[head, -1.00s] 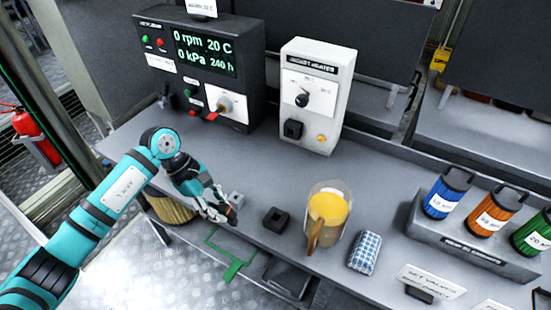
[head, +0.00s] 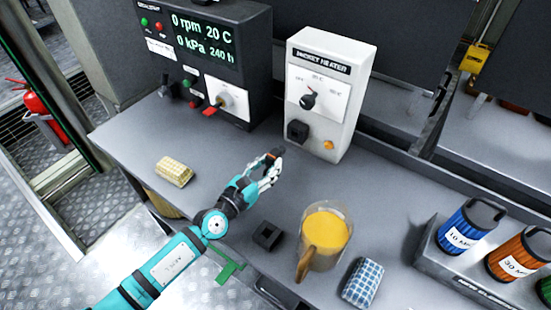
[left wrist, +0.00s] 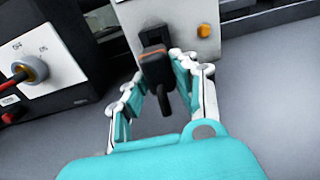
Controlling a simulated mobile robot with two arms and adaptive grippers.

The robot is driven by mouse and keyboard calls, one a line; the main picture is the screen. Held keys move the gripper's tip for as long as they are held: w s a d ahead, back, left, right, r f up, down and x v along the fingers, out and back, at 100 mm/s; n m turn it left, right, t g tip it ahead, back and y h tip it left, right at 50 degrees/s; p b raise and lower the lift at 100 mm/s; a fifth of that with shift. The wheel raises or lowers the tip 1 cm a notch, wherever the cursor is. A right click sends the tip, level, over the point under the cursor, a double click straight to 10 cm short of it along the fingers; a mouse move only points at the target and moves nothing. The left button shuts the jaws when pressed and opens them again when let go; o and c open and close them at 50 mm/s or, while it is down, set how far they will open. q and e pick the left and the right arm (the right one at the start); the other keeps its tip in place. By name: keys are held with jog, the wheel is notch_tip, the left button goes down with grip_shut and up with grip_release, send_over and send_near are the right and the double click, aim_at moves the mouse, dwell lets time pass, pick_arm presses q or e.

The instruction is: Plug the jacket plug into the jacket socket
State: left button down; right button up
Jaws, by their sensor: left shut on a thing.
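The jacket heater (head: 325,95) is a white upright box with a dial. The black jacket socket (head: 297,131) sticks out low on its front; it also shows in the left wrist view (left wrist: 155,36). My left gripper (head: 268,168) is shut on the jacket plug (head: 276,153), a small dark piece with an orange part. The plug is held in front of and slightly below the socket, apart from it in the head view. In the left wrist view the plug (left wrist: 154,66) stands between the fingers and overlaps the socket, so the gap is hard to judge. My right gripper is not in view.
A control box (head: 207,60) with a red lever stands left of the heater. A black square block (head: 268,236), a jug of yellow liquid (head: 325,238) and a checked cloth (head: 362,283) lie nearer the front. A yellowish pad (head: 175,171) lies at left. Bench between is clear.

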aim_at(279, 154)
pick_arm(q)
jog(key=shift+a, duration=0.1)
jog(key=shift+s, duration=0.1)
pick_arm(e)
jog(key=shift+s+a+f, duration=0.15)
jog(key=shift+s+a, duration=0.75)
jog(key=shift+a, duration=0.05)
pick_arm(q)
jog(key=shift+b+x, duration=0.35)
jog(key=shift+x, duration=1.8)
jog(key=shift+w+d+r+b, duration=0.1)
jog(key=shift+w+d+b, duration=0.1)
jog(key=shift+w+b, duration=0.2)
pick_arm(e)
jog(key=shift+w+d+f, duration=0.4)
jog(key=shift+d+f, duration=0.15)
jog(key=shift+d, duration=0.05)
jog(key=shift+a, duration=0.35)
